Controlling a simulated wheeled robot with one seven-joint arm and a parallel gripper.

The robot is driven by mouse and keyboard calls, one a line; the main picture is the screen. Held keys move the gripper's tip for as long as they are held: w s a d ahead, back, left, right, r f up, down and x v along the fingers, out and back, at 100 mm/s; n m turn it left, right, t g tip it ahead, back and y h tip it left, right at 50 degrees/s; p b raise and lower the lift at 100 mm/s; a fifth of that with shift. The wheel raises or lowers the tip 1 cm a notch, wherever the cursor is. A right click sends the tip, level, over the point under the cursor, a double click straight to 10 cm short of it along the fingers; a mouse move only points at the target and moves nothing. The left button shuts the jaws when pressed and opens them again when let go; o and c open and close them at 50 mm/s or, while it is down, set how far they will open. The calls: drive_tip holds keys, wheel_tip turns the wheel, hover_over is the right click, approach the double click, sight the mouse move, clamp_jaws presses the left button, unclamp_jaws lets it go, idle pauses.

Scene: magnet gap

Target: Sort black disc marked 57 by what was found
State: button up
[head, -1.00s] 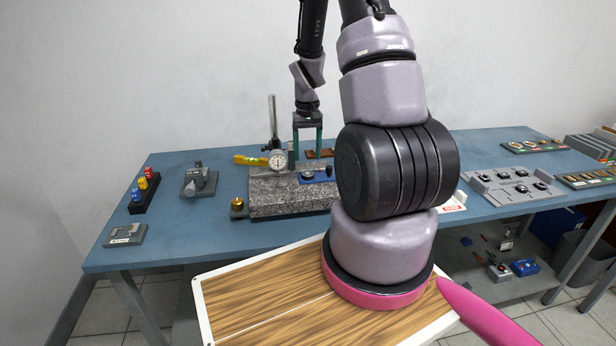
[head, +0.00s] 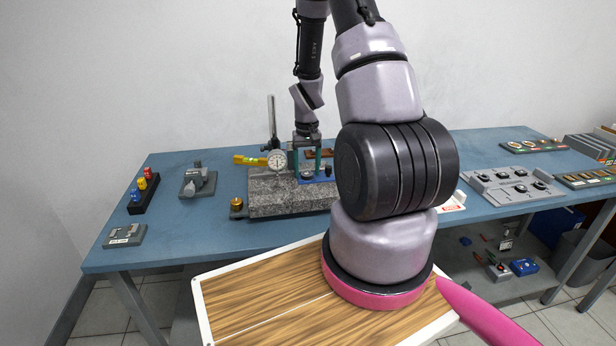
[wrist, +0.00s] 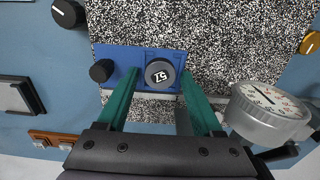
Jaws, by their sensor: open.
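The black disc marked 57 (wrist: 159,73) sits on a blue plate (wrist: 127,58) on the speckled granite block (wrist: 230,40). Its number appears upside down in the wrist view. My gripper (wrist: 160,82) is open, with one teal finger on either side of the disc in that view; I cannot tell whether they touch it. In the head view my gripper (head: 307,168) is low over the blue plate (head: 325,179) on the granite block (head: 275,200). A dial gauge (wrist: 270,108) stands close beside the right finger in the wrist view.
A black knob (wrist: 101,71) is at the plate's other end. A grey tray (head: 490,178) with dark round pieces lies to the right, near labelled boards (head: 533,146). A brass knob (head: 237,204) and a grey fixture (head: 198,182) are left of the block.

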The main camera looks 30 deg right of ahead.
sight(307, 174)
clamp_jaws()
drive_tip(key=shift+r, duration=2.5)
